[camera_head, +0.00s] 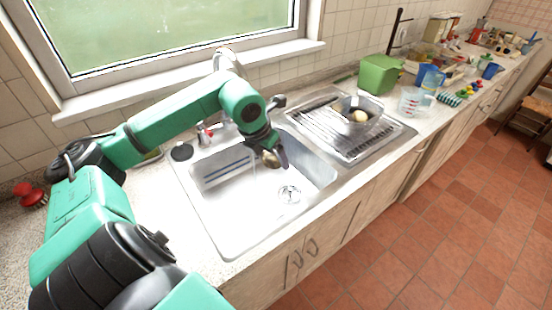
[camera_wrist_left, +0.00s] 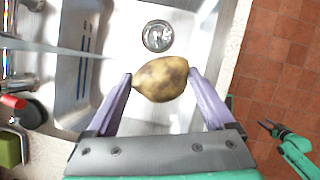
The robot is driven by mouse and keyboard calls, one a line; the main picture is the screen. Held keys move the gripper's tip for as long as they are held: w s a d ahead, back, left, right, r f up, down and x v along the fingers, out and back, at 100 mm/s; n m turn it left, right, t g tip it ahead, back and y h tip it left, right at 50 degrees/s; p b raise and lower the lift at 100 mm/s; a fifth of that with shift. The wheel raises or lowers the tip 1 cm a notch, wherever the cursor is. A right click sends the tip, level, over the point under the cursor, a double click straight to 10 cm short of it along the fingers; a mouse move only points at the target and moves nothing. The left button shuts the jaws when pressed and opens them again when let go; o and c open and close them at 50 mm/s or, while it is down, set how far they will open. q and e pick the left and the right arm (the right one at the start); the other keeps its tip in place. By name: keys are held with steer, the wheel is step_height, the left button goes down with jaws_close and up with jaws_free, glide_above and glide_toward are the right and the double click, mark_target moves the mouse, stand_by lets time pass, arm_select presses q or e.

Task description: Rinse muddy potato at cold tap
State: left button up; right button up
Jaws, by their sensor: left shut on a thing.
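My left gripper (camera_head: 272,158) is over the sink basin (camera_head: 232,215), shut on a potato. In the left wrist view the potato (camera_wrist_left: 162,80) sits between the two purple fingers, yellowish with dark brown muddy patches. A thin pale stream like running water (camera_wrist_left: 60,50) crosses the left wrist view and ends left of the potato; I cannot tell whether it touches. A red tap handle (camera_head: 203,133) stands behind the basin. My right gripper (camera_wrist_left: 268,126) shows small at the right of the left wrist view, over the floor, its opening unclear.
The drain (camera_head: 289,194) lies in the basin floor. On the ribbed drainer (camera_head: 322,127) to the right stands a grey bowl (camera_head: 372,108) with a pale round thing in it. A green box (camera_head: 379,74) and a clear jug (camera_head: 411,102) stand beyond. The window is behind.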

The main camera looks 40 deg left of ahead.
arm_select(q)
steer(key=w+a+f, duration=0.1)
steer(key=w+a, duration=0.1)
steer(key=a, duration=0.3)
steer(key=w+a+f+p, duration=0.1)
steer(key=w+a, duration=0.2)
steer(key=a, duration=0.1)
steer(key=shift+w+a+f, duration=0.25)
steer(key=shift+w+a, duration=0.05)
steer(key=shift+a, duration=0.1)
arm_select(e)
steer(key=shift+w+a+r, duration=0.5)
steer(key=shift+w+r, duration=0.25)
steer(key=shift+w, duration=0.05)
steer(key=shift+d, duration=0.15)
arm_select(q)
steer(key=shift+w+d+p, duration=0.3)
steer(key=shift+w+p, duration=0.25)
steer(key=shift+p, duration=0.1)
arm_select(e)
steer(key=shift+r, duration=0.5)
steer(key=shift+f, duration=0.1)
